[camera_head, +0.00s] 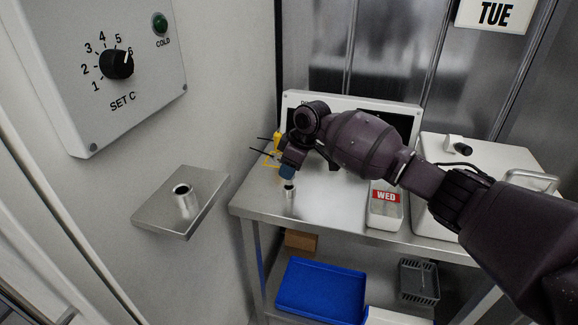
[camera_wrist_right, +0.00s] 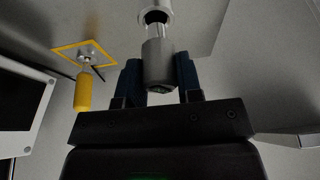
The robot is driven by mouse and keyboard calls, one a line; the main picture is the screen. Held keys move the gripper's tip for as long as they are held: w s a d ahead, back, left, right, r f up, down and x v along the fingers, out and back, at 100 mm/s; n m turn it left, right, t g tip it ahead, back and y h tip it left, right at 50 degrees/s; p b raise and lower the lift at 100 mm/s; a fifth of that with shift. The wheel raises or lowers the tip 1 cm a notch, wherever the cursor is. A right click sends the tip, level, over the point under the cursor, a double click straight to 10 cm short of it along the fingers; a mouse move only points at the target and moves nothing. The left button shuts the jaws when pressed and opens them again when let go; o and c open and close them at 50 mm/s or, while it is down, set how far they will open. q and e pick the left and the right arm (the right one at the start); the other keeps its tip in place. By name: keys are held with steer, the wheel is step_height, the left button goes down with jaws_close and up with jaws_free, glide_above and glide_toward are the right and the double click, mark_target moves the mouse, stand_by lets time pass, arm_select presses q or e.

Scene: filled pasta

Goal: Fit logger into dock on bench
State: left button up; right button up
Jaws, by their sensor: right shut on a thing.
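My right gripper (camera_head: 287,173) has blue fingertips and is over the left part of the bench. In the right wrist view the gripper (camera_wrist_right: 158,80) is shut on a grey cylinder with a narrower shiny stem, which I take as the logger (camera_wrist_right: 158,62). A small metal socket, likely the dock (camera_head: 290,193), stands upright on the bench just below the fingertips. In the wrist view its round dark opening and rim (camera_wrist_right: 155,6) line up with the stem. I cannot tell whether the stem is inside or just above the opening. My left gripper is not in view.
A yellow-handled item (camera_wrist_right: 82,92) stands by a yellow square outline near the gripper. A similar metal socket (camera_head: 184,202) sits on a wall shelf (camera_head: 150,212). A "WED" container (camera_head: 385,212) and a white box (camera_head: 505,165) stand right on the bench (camera_head: 335,215). A blue tray (camera_head: 320,290) is below.

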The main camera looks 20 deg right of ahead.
steer(key=shift+f, duration=0.5)
steer(key=shift+f, duration=0.45)
steer(key=shift+f, duration=0.25)
steer(key=shift+f+b, duration=0.35)
steer(key=shift+f, duration=0.1)
steer(key=shift+s+f, duration=0.15)
stand_by(0.9)
steer(key=shift+f, duration=0.25)
stand_by(0.3)
steer(key=o, duration=1.3)
steer(key=shift+r, duration=0.3)
steer(key=shift+c, duration=0.2)
